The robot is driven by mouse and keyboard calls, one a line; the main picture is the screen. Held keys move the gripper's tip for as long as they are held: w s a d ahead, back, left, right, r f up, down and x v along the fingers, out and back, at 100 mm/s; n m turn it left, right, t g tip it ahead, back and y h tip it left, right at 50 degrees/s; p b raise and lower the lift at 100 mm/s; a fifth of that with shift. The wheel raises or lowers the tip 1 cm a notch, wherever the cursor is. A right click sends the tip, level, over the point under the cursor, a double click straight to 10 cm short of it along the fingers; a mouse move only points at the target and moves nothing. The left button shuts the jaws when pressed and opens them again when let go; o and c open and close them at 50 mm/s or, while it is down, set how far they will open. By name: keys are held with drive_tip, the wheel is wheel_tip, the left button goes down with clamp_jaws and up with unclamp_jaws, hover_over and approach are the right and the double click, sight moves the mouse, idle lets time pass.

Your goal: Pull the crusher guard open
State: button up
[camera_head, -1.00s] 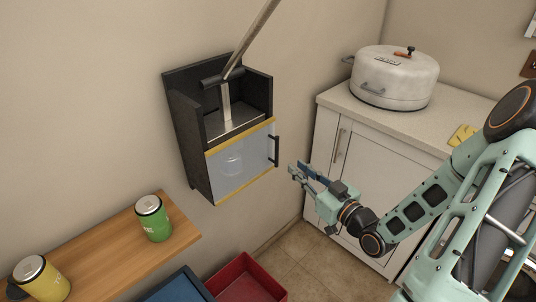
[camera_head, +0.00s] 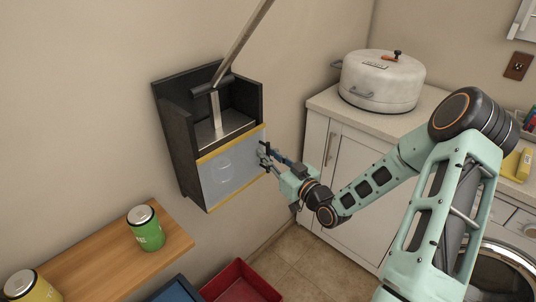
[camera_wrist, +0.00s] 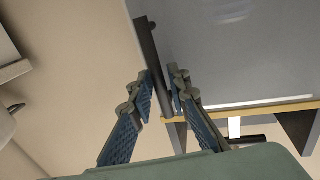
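The can crusher (camera_head: 180,150) is a dark wall-mounted box with a long grey lever. Its guard (camera_head: 222,180), a clear panel with yellow edges, covers the lower front and looks closed. A clear bottle shape shows faintly behind it. The guard's dark upright handle (camera_head: 266,160) is at the panel's right edge. My gripper (camera_head: 270,156) is at this handle. In the wrist view the handle (camera_wrist: 147,42) passes between my two fingertips (camera_wrist: 161,88), which look closed onto it. The grey guard panel (camera_wrist: 235,60) lies to the right there.
A wooden shelf (camera_head: 105,262) at lower left holds a green can (camera_head: 146,232) and a yellow can (camera_head: 35,290). A red bin (camera_head: 240,284) and a blue bin (camera_head: 178,290) are below. A white cabinet (camera_head: 345,165) with a pot (camera_head: 382,82) stands at right.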

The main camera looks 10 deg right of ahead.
clamp_jaws()
